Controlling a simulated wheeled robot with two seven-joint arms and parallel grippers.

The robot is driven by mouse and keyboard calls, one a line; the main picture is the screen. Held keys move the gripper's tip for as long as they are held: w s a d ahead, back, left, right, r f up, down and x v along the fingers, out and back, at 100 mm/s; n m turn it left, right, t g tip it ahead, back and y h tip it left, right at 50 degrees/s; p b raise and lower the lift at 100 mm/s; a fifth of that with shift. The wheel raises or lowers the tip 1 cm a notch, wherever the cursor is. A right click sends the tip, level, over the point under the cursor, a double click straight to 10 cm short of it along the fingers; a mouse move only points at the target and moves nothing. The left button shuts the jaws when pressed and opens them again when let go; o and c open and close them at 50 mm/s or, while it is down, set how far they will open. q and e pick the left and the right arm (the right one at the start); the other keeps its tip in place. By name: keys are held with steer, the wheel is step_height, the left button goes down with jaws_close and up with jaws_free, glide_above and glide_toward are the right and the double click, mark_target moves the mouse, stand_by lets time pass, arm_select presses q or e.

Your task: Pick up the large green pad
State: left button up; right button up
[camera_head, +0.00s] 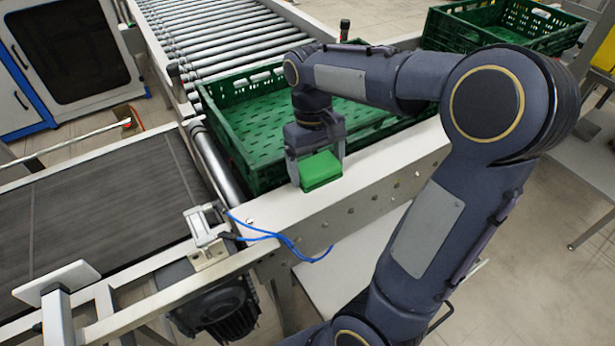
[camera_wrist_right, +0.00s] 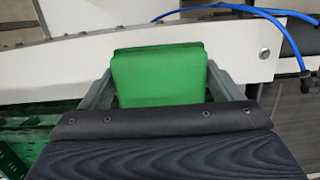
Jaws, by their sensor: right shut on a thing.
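The large green pad (camera_head: 320,170) is a bright green block at the white side rail of the conveyor, in front of the green crate. My right gripper (camera_head: 318,176) reaches down over it and is shut on it, with one finger on each side. In the right wrist view the pad (camera_wrist_right: 160,77) sits between the two grey fingers (camera_wrist_right: 165,85), with the white rail behind it. I cannot tell whether the pad touches the rail. My left gripper is not in view.
A green crate (camera_head: 245,160) stands on the roller conveyor (camera_head: 215,35) right behind the gripper. Another green crate (camera_head: 440,30) is at the back right. A dark belt (camera_head: 85,210) lies to the left. A blue cable (camera_head: 290,243) hangs at the rail's front.

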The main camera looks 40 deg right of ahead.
mark_target(338, 164)
steer(key=d+r, duration=0.1)
steer(key=s+d+r, duration=0.2)
steer(key=r, duration=0.1)
steer(key=shift+d, duration=0.2)
steer(key=s+d+r, duration=0.3)
steer(key=s+d, duration=0.1)
steer(key=d, duration=0.2)
steer(key=shift+s+d+r+b, duration=0.3)
steer(key=shift+d+b, duration=0.1)
steer(key=o, duration=0.4)
steer(key=c, duration=0.3)
